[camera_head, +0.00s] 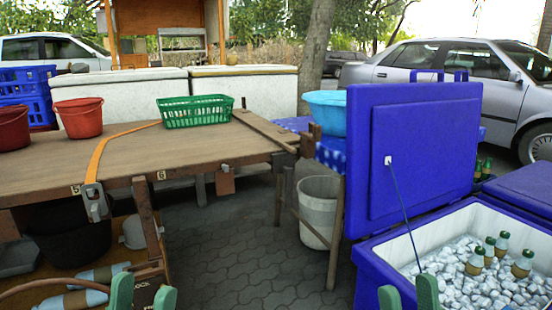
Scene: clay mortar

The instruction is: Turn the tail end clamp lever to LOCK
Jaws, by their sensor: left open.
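My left gripper (143,292) shows at the bottom edge as two green fingers, apart with nothing seen between them. Part of a label (141,308), its readable letters ending in "OCK", shows low between and beyond these fingers, cut by the frame edge. I cannot make out a clamp lever there. A metal buckle (95,204) on an orange strap (103,158) hangs at the table's front edge; I cannot tell whether it is the clamp. My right gripper (408,296) shows as two green fingers, apart and empty, in front of the blue cooler.
The wooden table (120,165) holds red buckets (80,118) and a green basket (195,110). Wrapped bottles (75,300) lie below it. An open blue cooler (370,275) with ice and bottles stands right. A white bucket (319,212) stands in the middle. Paving (235,255) between is clear.

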